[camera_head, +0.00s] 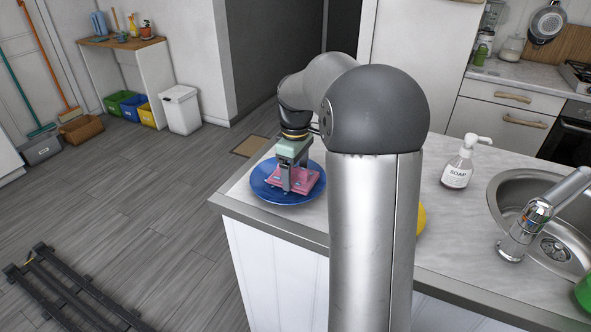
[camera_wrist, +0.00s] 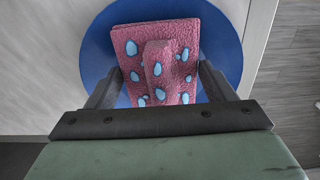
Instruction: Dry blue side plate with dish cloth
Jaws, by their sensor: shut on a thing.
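The blue side plate (camera_head: 268,193) lies on the left end of the grey counter. It also fills the middle of the wrist view (camera_wrist: 222,50). The dish cloth (camera_head: 312,182) is pink with light blue spots. In the wrist view the cloth (camera_wrist: 124,38) is over the plate, with a raised fold in its middle. My gripper (camera_head: 292,186) is directly above the plate, pointing down, and is shut on the raised fold of the cloth. In the wrist view its two fingers (camera_wrist: 160,78) are on either side of the fold. Whether the cloth presses on the plate is hard to tell.
A soap bottle (camera_head: 458,166) stands on the counter beside the sink (camera_head: 505,190) with its tap (camera_head: 525,222). A yellow thing (camera_head: 421,219) is partly hidden behind my arm. The counter's left edge (camera_head: 222,203) is close to the plate. A green thing (camera_head: 584,292) is at the right edge.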

